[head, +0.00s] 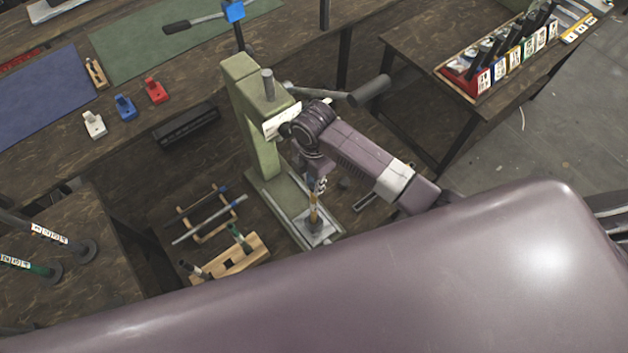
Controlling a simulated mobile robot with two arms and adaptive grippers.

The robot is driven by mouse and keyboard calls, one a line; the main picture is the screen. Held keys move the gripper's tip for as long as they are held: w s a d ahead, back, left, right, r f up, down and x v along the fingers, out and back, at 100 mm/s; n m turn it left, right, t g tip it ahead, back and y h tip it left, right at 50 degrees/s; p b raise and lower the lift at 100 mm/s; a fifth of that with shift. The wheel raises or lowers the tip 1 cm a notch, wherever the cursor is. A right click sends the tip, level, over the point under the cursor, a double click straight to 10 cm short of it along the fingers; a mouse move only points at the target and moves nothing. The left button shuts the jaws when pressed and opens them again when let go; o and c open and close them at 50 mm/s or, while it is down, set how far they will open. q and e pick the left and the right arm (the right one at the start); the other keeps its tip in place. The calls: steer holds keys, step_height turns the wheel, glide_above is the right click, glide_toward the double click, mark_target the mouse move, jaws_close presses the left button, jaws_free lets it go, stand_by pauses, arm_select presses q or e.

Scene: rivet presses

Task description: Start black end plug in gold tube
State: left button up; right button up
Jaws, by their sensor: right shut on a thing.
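My right gripper (318,187) is at the green press, pointing down over its base plate. It is shut on the upper part of an upright gold tube (313,213). The tube's lower end is at a small dark fitting on the pale plate (319,239); whether it touches is too small to tell. I cannot make out a black end plug there; the tube end is partly hidden. A wooden block (255,246) left of the press holds upright dark and green-topped pieces. My left gripper is not in view.
The press column (248,110) and its long handle (369,91) stand close to my right arm. A rack with tubes (210,228) lies left of the press. Red, blue and white blocks (124,108) sit on the back bench. A bin row (500,65) stands at upper right.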

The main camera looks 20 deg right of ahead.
steer(key=shift+f, duration=0.25)
steer(key=o, duration=0.8)
steer(key=shift+r, duration=0.2)
step_height(320, 180, up, 7)
steer(key=shift+r, duration=0.1)
